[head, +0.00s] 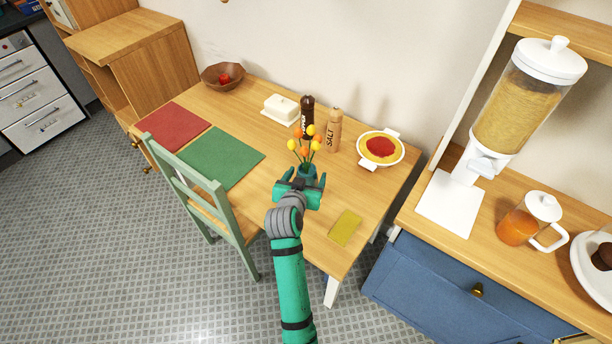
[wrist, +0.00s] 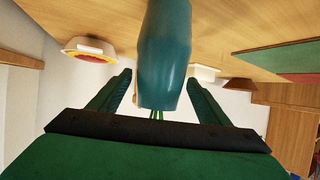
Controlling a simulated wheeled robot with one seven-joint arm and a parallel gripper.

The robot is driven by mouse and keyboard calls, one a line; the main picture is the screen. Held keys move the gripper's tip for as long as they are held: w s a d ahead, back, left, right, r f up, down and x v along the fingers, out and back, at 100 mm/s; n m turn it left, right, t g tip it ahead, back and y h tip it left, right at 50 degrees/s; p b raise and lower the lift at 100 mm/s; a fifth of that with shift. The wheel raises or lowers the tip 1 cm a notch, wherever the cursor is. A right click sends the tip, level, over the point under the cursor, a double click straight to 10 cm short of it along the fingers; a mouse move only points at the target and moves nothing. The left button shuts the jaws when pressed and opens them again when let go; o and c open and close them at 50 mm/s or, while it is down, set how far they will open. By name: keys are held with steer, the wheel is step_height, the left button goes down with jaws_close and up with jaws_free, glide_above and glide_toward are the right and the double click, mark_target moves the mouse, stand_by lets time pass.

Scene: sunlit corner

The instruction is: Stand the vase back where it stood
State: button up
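The blue-teal vase (head: 308,171) holds yellow and orange flowers (head: 304,142) and appears upright on the wooden table. My gripper (head: 301,186) is at the vase, on its near side, and hides part of it. In the wrist view, which is upside down, the vase (wrist: 165,55) fills the space between my two fingers (wrist: 158,88). The vase's base lies beyond the picture's top edge.
The wooden table (head: 287,217) also holds a yellow-green mat (head: 345,228) near the front right. A salt bottle (head: 334,130), dark bottle (head: 307,112), butter dish (head: 281,108) and white-handled dish (head: 381,149) stand behind the vase. A green placemat (head: 220,158) and chair (head: 205,190) are left.

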steer(key=shift+r, duration=0.1)
steer(key=v, duration=1.2)
steer(key=s+a+f+n+t+y, duration=0.1)
steer(key=s+f, duration=0.4)
steer(key=s, duration=0.4)
steer(key=s+a+f+n+y, duration=0.1)
steer(key=s+f+y, duration=0.1)
steer(key=s+f, duration=0.45)
steer(key=s+d+r+t, duration=0.1)
steer(key=s+d+r, duration=0.1)
steer(key=s, duration=0.9)
steer(key=s+d+r+t, duration=0.1)
steer(key=s+r, duration=0.3)
steer(key=s, duration=0.6)
steer(key=shift+s+d+n, duration=0.3)
steer(key=shift+s+d, duration=0.1)
steer(key=shift+d, duration=0.25)
